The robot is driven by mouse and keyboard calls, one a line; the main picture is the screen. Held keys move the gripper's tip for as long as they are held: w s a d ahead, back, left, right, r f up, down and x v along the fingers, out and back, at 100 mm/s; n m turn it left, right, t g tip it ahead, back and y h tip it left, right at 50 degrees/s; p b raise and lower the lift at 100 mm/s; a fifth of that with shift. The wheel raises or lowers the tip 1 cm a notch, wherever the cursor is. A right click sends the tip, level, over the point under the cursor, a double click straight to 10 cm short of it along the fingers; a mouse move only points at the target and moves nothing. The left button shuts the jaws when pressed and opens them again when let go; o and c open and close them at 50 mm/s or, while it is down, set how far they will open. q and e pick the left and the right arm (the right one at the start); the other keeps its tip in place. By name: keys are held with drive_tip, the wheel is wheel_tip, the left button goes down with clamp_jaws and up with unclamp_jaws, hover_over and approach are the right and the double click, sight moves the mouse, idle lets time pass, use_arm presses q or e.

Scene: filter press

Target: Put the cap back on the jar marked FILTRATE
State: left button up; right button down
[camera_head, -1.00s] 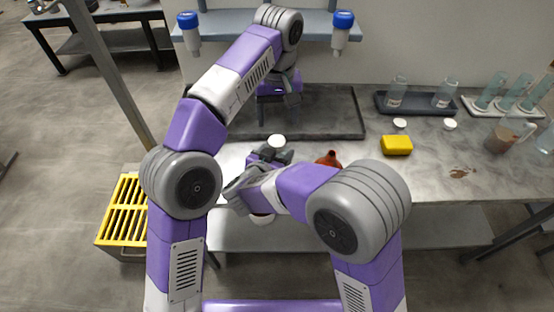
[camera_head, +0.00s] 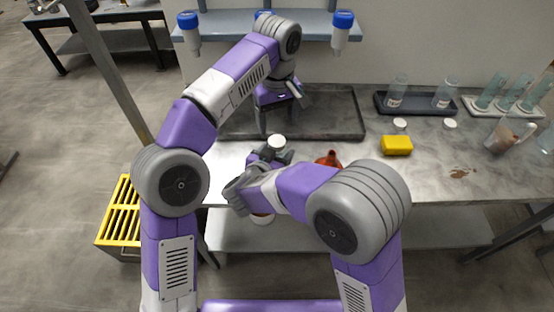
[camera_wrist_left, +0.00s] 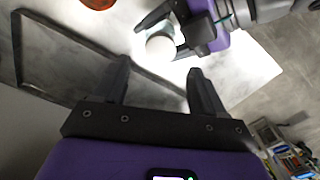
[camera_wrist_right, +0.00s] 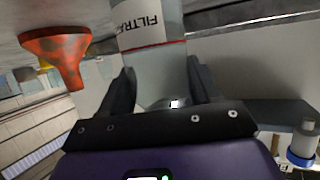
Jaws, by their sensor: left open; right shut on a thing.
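The jar marked FILTRATE (camera_wrist_right: 150,35) is clear with a white label and red line; only part of the lettering shows. My right gripper (camera_wrist_right: 160,68) is shut on it; in the head view this gripper (camera_head: 273,154) is over the bench's front left. A white cap (camera_head: 277,141) is at the jar's top; it also shows in the left wrist view (camera_wrist_left: 160,48) beside the right gripper's fingers. I cannot tell whether it is fully seated. My left gripper (camera_head: 280,112) is open and empty, apart from the cap; its spread fingers show in the left wrist view (camera_wrist_left: 158,70).
A red-orange funnel (camera_head: 328,161) is right of the held jar. A dark tray (camera_head: 335,128) lies behind. Further right are a yellow sponge (camera_head: 397,145), two white caps (camera_head: 400,124) (camera_head: 450,124), a tray with two jars (camera_head: 420,106) and a brown spill (camera_head: 460,173). A shelf (camera_head: 265,24) overhangs the back.

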sight(277, 140)
use_arm(q)
drive_tip(key=shift+f, duration=3)
drive_tip(key=shift+c, duration=0.2)
drive_tip(key=c, duration=1.1)
drive_tip(key=m, duration=0.4)
drive_tip(key=shift+m, duration=0.3)
drive_tip(key=m, duration=0.3)
drive_tip(key=shift+m, duration=0.4)
drive_tip(key=m, duration=0.3)
drive_tip(key=shift+m, duration=0.3)
drive_tip(key=m, duration=0.4)
